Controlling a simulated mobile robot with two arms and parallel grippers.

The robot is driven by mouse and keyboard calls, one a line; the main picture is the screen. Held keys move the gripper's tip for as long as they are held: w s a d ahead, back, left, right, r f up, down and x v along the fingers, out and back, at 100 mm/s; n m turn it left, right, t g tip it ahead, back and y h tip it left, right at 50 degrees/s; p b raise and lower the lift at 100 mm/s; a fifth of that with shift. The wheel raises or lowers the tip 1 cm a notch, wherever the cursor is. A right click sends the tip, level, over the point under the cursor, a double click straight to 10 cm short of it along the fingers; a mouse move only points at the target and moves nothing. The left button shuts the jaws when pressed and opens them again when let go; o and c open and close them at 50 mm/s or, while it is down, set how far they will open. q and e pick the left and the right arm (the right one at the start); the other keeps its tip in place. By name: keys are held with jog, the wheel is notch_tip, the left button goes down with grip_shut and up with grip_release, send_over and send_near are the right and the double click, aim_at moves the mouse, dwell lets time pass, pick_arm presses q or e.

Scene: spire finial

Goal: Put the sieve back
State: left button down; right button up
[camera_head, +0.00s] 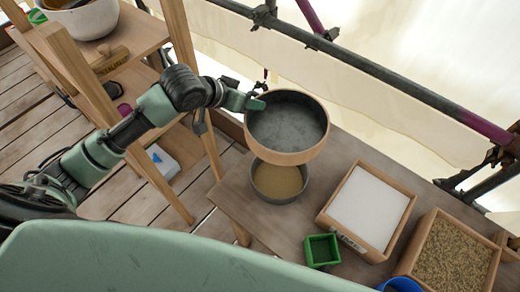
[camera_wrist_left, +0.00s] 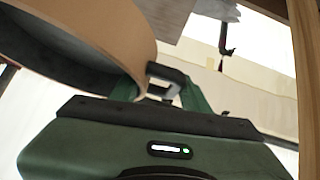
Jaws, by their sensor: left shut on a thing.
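The sieve (camera_head: 287,157) has a round pale wooden rim and a dark grey mesh floor. My left gripper (camera_head: 256,102) is shut on the sieve's rim at its left side and holds it up in the air. In the left wrist view the sieve's wooden rim (camera_wrist_left: 110,30) fills the upper left, beside the gripper (camera_wrist_left: 168,86). A grey metal pan (camera_head: 277,200) with tan powder stands on the wooden bench, partly hidden under the sieve in the head view. My right gripper is not in view.
On the bench (camera_head: 262,220) stand a wooden box of white material (camera_head: 370,205), a small green box (camera_head: 322,250) and a crate of brown grains (camera_head: 455,255). A wooden shelf (camera_head: 125,50) with a white bowl (camera_head: 88,22) is at left. Scaffold tubes (camera_head: 400,85) run behind.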

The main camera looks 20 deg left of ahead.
aim_at(250, 121)
pick_arm(q)
jog(key=f, duration=0.2)
jog(key=f+p, duration=0.1)
jog(key=f, duration=0.2)
jog(key=s+f, duration=0.1)
jog(key=f, duration=0.1)
jog(key=shift+d+f+p, duration=0.15)
jog(key=shift+d+p, duration=0.1)
jog(key=shift+p, duration=0.05)
notch_tip(250, 121, down, 12)
jog(key=p, duration=0.1)
jog(key=shift+w, duration=0.2)
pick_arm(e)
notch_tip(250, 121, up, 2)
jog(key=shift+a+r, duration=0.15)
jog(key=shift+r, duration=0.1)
pick_arm(q)
jog(key=shift+a+f, duration=0.1)
jog(key=shift+f, duration=0.05)
jog(key=shift+f+b, duration=0.4)
jog(key=shift+f, duration=0.15)
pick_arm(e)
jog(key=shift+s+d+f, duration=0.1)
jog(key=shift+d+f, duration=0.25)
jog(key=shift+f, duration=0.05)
pick_arm(q)
jog(key=c, duration=0.7)
grip_release()
